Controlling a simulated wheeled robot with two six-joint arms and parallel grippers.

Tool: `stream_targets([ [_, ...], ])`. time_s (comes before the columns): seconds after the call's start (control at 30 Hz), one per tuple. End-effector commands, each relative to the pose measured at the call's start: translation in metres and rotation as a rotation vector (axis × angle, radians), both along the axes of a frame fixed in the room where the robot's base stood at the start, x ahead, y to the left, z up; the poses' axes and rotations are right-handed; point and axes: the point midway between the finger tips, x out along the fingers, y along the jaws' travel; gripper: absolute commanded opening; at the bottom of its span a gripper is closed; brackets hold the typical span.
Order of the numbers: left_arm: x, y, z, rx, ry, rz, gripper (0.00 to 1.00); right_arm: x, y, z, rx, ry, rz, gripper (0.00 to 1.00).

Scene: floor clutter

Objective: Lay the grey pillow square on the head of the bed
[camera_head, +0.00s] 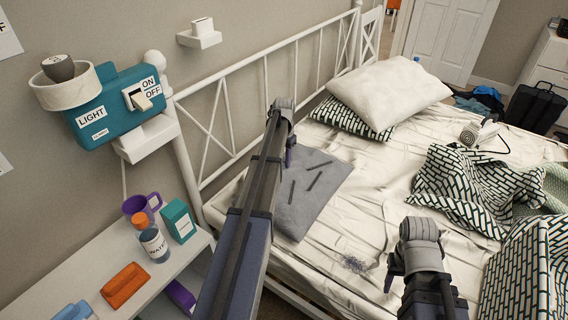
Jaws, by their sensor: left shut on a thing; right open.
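The grey pillow (318,200) lies flat and askew on the white sheet near the left side of the bed (342,225), by the headboard. My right gripper (391,279) is open and empty above the front part of the sheet, apart from the pillow.
A white pillow (390,92) rests on a patterned pillow (346,120) at the bed's far end. The white metal headboard (232,110) runs along the wall. A patterned blanket (468,185) lies bunched at right. A shelf (178,265) with a bottle and boxes stands at left.

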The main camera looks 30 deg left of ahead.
Motion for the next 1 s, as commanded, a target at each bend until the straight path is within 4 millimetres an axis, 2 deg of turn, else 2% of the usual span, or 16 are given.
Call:
stream_targets([
  [0.23,0.0,0.0,-0.004,0.0,0.0,0.0,0.0,0.0,0.0,-0.004,0.0,0.0,0.0,0.5],
  [0.27,0.0,0.0,-0.002,0.0,0.0,0.0,0.33,0.0,0.0,-0.002,0.0,0.0,0.0,0.5],
  [0.5,0.0,0.0,-0.002,0.0,0.0,0.0,0.6,0.0,0.0,-0.002,0.0,0.0,0.0,0.5],
  [0.8,0.0,0.0,-0.001,0.0,0.0,0.0,0.6,0.0,0.0,-0.001,0.0,0.0,0.0,0.5],
  [1.0,0.0,0.0,0.01,0.0,0.0,0.0,0.6,0.0,0.0,0.01,0.0,0.0,0.0,0.5],
])
